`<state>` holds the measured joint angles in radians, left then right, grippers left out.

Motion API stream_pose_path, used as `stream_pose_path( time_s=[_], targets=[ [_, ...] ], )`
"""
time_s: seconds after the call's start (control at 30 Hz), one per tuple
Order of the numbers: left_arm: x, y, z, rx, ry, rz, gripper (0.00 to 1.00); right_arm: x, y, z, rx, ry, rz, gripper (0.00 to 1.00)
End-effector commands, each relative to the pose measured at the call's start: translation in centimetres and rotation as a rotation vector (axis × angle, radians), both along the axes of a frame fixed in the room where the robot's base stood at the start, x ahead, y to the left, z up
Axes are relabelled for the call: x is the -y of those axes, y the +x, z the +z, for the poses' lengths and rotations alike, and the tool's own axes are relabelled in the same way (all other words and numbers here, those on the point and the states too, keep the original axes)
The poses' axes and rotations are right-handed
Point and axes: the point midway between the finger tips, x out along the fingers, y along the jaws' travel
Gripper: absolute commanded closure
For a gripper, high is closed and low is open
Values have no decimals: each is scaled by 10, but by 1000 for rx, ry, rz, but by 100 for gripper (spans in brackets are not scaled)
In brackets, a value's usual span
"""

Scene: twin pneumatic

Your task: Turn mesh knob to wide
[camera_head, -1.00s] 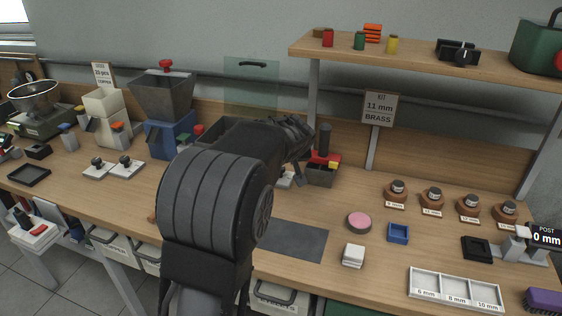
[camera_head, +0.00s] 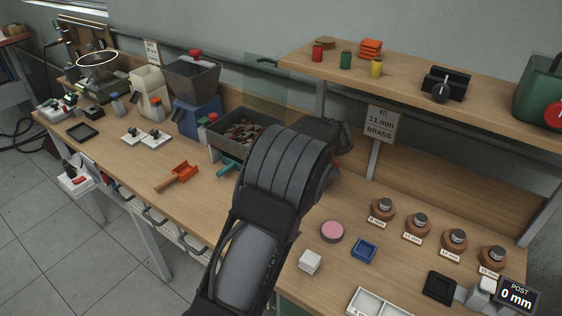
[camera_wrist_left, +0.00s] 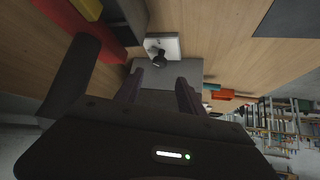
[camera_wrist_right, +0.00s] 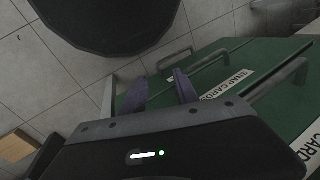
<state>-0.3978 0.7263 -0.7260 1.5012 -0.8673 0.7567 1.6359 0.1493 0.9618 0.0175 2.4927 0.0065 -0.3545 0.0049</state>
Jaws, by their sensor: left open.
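In the left wrist view a small black knob (camera_wrist_left: 158,58) sits on a white plate (camera_wrist_left: 172,43), just ahead of my left gripper (camera_wrist_left: 160,88). I cannot read any mesh marking on it. The left fingers are apart, with a plain grey surface (camera_wrist_left: 165,75) showing between and beyond them; they do not visibly touch the knob. In the head view my left forearm and wrist hide this part of the bench and the knob. My right gripper (camera_wrist_right: 160,82) has its fingers apart and empty, low in front of a green drawer front (camera_wrist_right: 215,75).
A red and yellow block (camera_wrist_left: 85,18) and a dark box stand close left of the left fingers. A bin of mixed parts (camera_head: 243,132) is left of the arm. A pink disc (camera_head: 332,231), blue tray (camera_head: 364,250) and white block (camera_head: 310,261) lie right of it.

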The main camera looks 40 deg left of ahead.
Motion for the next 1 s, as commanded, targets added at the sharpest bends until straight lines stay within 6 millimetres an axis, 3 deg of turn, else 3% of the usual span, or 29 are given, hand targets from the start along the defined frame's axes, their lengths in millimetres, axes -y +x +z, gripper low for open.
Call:
stream_pose_path(
  time_s=[0.27,0.6,1.0],
  targets=[
    [-13,5,-11,-2,2,1,54,1,0,7,-2,-2,-1,64],
    [-46,17,-46,-2,2,1,54,1,-2,22,-7,-6,-3,64],
    [-51,20,-55,1,0,-2,54,2,-3,23,-9,-7,-3,64]
  ],
)
